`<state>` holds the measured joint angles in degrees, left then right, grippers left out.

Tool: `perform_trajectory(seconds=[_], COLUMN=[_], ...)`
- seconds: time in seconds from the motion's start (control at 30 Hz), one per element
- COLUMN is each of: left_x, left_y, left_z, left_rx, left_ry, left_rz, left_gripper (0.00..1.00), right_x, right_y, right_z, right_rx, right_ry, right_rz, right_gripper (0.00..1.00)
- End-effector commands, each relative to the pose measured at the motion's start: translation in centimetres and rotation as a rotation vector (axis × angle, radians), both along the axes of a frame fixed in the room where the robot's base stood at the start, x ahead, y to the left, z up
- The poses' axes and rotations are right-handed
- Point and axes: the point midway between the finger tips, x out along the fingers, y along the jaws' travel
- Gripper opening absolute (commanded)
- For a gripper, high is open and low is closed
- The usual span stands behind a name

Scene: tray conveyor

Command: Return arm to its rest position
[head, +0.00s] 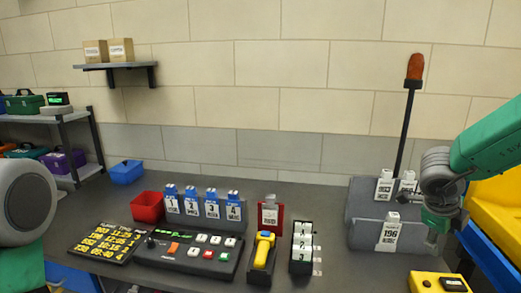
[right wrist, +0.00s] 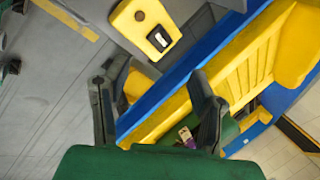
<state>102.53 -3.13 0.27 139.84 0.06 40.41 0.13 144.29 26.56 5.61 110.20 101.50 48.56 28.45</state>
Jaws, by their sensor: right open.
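My right arm shows at the right edge of the head view, with a green link and grey wrist joints. Its right gripper (head: 434,238) points down beside the grey bins at the table's right end. In the right wrist view the right gripper (right wrist: 156,72) has its two dark fingers spread wide, with nothing held between them. Beyond the fingers lie a blue edge and a yellow ribbed surface. A grey rounded part and a green part of my left arm show at the left edge of the head view. The left gripper is not in view.
A yellow box (head: 440,283) with a dark panel lies near the right gripper. Grey bins (head: 365,236) with white numbered tags stand to its left. A yellow and blue structure (head: 492,205) is close on the right. A control panel (head: 187,254) sits mid-table.

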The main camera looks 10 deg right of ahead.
Motion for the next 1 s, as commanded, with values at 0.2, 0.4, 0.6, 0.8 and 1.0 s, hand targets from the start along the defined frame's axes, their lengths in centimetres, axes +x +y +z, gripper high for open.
perform_trajectory(seconds=[0.2,0.4,0.6,0.8,1.0], left_x=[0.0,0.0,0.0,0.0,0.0], left_y=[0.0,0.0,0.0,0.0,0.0], left_z=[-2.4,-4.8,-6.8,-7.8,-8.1], left_rx=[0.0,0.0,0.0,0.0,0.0], left_ry=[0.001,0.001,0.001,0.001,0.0], left_rz=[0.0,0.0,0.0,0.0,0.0], left_gripper=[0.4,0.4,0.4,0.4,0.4], right_x=[-2.1,-7.2,-16.6,-25.2,-28.3], right_y=[1.8,7.2,13.6,17.6,19.1], right_z=[-9.9,-20.9,-30.2,-34.1,-34.7], right_rx=[-0.273,-0.423,-0.373,-0.246,-0.188], right_ry=[0.256,0.534,0.69,0.69,0.665], right_rz=[0.58,1.348,2.093,2.577,2.741], right_gripper=[0.52,0.52,0.52,0.52,0.52])
